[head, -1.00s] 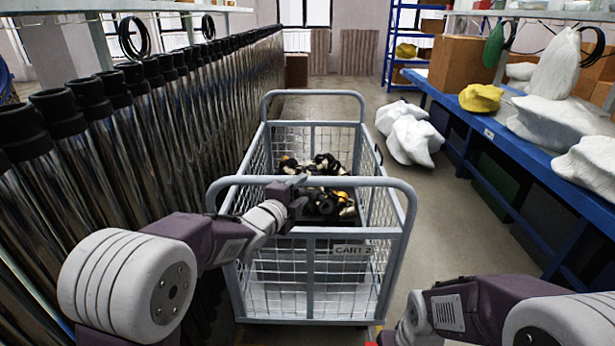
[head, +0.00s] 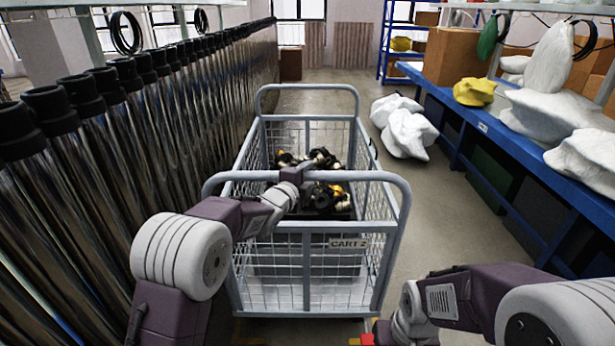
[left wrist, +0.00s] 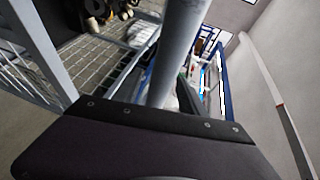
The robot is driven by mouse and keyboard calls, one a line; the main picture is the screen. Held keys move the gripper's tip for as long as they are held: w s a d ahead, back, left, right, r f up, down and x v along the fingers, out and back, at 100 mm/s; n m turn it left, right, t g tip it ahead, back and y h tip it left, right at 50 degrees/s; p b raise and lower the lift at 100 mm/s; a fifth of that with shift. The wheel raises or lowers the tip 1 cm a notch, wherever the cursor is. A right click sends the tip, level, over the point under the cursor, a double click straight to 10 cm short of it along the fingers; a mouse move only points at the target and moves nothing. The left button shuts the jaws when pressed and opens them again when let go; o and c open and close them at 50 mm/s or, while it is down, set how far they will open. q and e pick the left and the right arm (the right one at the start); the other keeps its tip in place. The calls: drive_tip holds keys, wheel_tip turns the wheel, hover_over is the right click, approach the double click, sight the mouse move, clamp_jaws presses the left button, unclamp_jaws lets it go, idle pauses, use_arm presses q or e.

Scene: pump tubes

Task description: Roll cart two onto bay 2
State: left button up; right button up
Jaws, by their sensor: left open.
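Cart two (head: 347,242) is a grey wire-mesh cart with a "CART 2" label, upright on the floor straight ahead in the head view. Its near push handle (head: 385,177) arches toward me. My left gripper (head: 306,171) is open at the middle of this handle, over the near end of the cart. In the left wrist view a grey bar (left wrist: 180,50) runs up from the gripper's dark edge; I cannot tell whether it lies between the fingers. My right wrist is at the lower right of the head view, its fingertips hidden. I cannot make out bay 2.
Black and yellow parts (head: 322,196) lie in the cart. A row of black-capped metal tubes (head: 110,160) lines the left side closely. A blue bench (head: 510,155) stands right, with white sacks (head: 405,130) on the floor beside it. The aisle beyond the cart looks clear.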

use_arm(q)
clamp_jaws()
idle(1.3)
